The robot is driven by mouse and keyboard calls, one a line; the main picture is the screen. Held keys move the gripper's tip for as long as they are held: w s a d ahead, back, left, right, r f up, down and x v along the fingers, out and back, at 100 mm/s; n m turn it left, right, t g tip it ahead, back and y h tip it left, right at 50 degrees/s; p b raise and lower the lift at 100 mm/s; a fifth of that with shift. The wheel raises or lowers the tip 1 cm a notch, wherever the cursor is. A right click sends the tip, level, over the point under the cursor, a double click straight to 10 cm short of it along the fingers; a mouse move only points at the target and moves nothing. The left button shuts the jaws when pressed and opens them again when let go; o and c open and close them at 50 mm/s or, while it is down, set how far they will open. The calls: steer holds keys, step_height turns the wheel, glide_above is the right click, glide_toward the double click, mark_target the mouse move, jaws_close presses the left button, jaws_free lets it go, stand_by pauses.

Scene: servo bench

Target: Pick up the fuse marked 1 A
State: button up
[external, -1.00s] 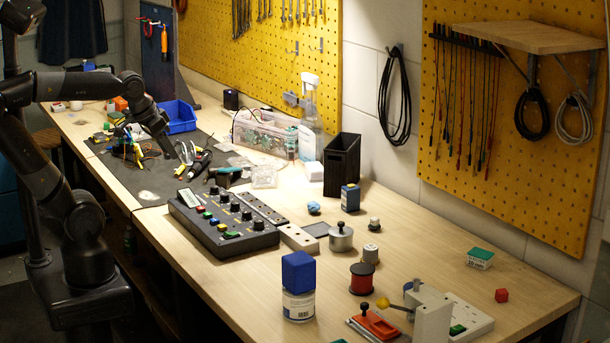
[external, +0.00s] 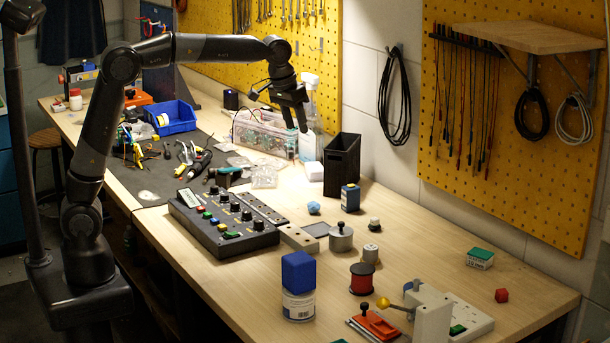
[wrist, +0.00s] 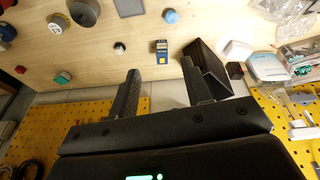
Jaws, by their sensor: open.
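I cannot make out a fuse or a 1 A mark in either view. My gripper (external: 296,128) is open and raised above the back of the bench, in front of the clear box of parts in the external view. In the wrist view my gripper (wrist: 160,68) shows two spread fingers with nothing held between them. A small blue box with a label (wrist: 161,47) appears beyond the fingertips, apart from them; it also stands on the bench in the external view (external: 350,198).
A black open bin (external: 342,165) stands right of the clear box (external: 265,137). A control panel (external: 222,222) with knobs and coloured buttons lies mid-bench. A red spool (external: 362,280) and blue-capped jar (external: 298,307) stand nearer. The yellow pegboard (external: 505,120) bounds the back.

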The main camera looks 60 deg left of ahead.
steer(key=w+d+f, duration=0.7)
steer(key=w+d, duration=0.2)
steer(key=g, duration=0.1)
glide_toward(375, 218)
steer(key=shift+y, duration=0.3)
steer(key=f, duration=0.2)
steer(key=d+f, duration=0.1)
steer(key=f, duration=0.1)
steer(key=shift+w+a+f, duration=0.1)
steer(key=shift+w+f, duration=0.1)
steer(key=shift+f, duration=0.65)
steer(key=shift+w+a+f, duration=0.1)
steer(key=shift+w+f, duration=0.15)
steer(key=shift+f, duration=0.65)
steer(key=shift+w+a+f, duration=0.1)
steer(key=shift+w+f, duration=0.1)
steer(key=shift+f, duration=0.65)
steer(key=shift+c, duration=0.5)
jaws_close()
